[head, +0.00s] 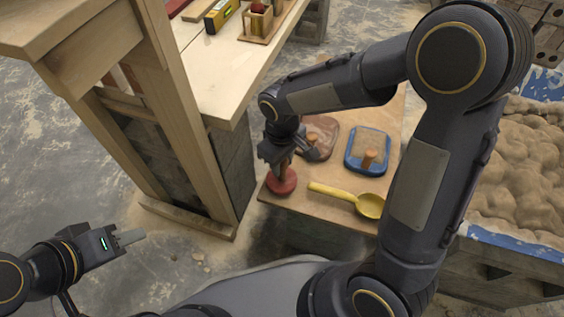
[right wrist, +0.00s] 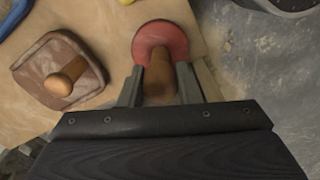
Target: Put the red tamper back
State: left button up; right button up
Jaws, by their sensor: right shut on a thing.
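The red tamper (head: 282,184) has a round red base and a wooden handle, and is near the front left corner of the wooden board (head: 310,207). In the right wrist view its red disc (right wrist: 160,37) shows beyond the fingers, with the handle between them. My right gripper (head: 284,160) is shut on the tamper's handle; I cannot tell whether the base touches the board. My left gripper (head: 133,237) is over the floor at lower left, away from the tamper; its fingers look close together, but their gap is unclear.
A yellow ladle (head: 368,205) lies at the board's front. A wooden bench (head: 215,90) stands left. A sand heap (head: 525,170) is at right.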

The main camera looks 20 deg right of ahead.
jog(key=shift+f, duration=0.15)
jog(key=o, duration=0.9)
notch_tip(320, 180, up, 12)
jog(key=r+p, duration=0.1)
jog(key=p, duration=0.4)
jog(key=s+d+r+m+t+y, duration=0.1)
jog(key=s+d+m+t, duration=0.1)
jog(key=s, duration=0.3)
jog(key=s+d+r+m+t+y, duration=0.1)
jog(key=s+d+r+m, duration=0.1)
jog(key=s+d+m, duration=0.1)
jog(key=s+d+r+m+t+y, duration=0.1)
jog(key=s+d+m+t, duration=0.1)
jog(key=s, duration=0.6)
jog(key=shift+s+d+r+m+t+y, duration=0.1)
jog(key=shift+d+m+y, duration=0.1)
jog(key=shift+d, duration=0.15)
jog(key=shift+w+d+r+m+t+y, duration=0.1)
jog(key=shift+d+m, duration=0.1)
jog(key=shift+d, duration=0.15)
jog(key=shift+s+d+r+m+t+y, duration=0.1)
jog(key=shift+d+m, duration=0.1)
jog(key=shift+d, duration=0.15)
